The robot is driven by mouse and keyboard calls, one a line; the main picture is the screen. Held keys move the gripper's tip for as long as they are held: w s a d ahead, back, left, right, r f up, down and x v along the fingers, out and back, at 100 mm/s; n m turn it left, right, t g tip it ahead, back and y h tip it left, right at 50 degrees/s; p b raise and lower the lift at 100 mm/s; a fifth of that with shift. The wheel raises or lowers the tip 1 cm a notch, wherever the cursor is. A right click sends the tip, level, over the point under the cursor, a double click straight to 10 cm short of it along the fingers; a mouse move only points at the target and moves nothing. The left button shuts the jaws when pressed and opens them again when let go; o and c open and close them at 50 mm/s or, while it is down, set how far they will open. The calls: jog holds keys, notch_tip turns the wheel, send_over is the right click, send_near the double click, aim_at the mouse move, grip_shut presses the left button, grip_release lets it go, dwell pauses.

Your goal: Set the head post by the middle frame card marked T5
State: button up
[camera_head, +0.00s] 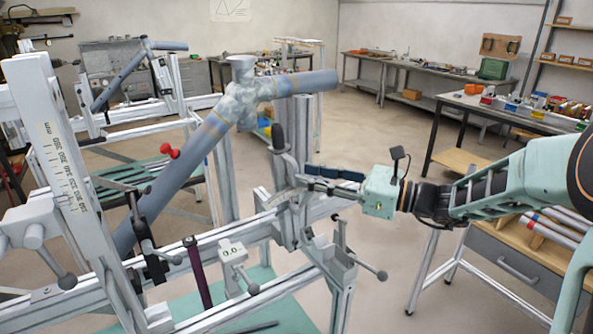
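A jig of pale aluminium beams holds a blue-grey tube frame (185,168) with a rough grey joint (243,100) at its top. A short upright post (288,205) stands on the front beam right of centre, with a black-knobbed lever (278,138) by it; I take it to be the head post. My gripper (305,188) reaches in from the right, its fingers at or just in front of this post. Whether they touch it or hold anything is unclear. A card marked T5 cannot be made out in this view.
A tall upright with a printed scale (68,170) stands at left. A small block reading 0.0 (232,254) and a dark red rod (198,272) sit along the front beam. Black-knobbed levers stick out near the post. A wooden-topped drawer bench (530,255) stands at right; floor between is clear.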

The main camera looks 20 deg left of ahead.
aim_at(296, 172)
jog(key=shift+w+a, duration=0.15)
jog(key=shift+a, duration=0.9)
jog(key=shift+w+a, duration=0.1)
jog(key=shift+a, duration=0.9)
jog(key=shift+c, duration=0.7)
grip_shut()
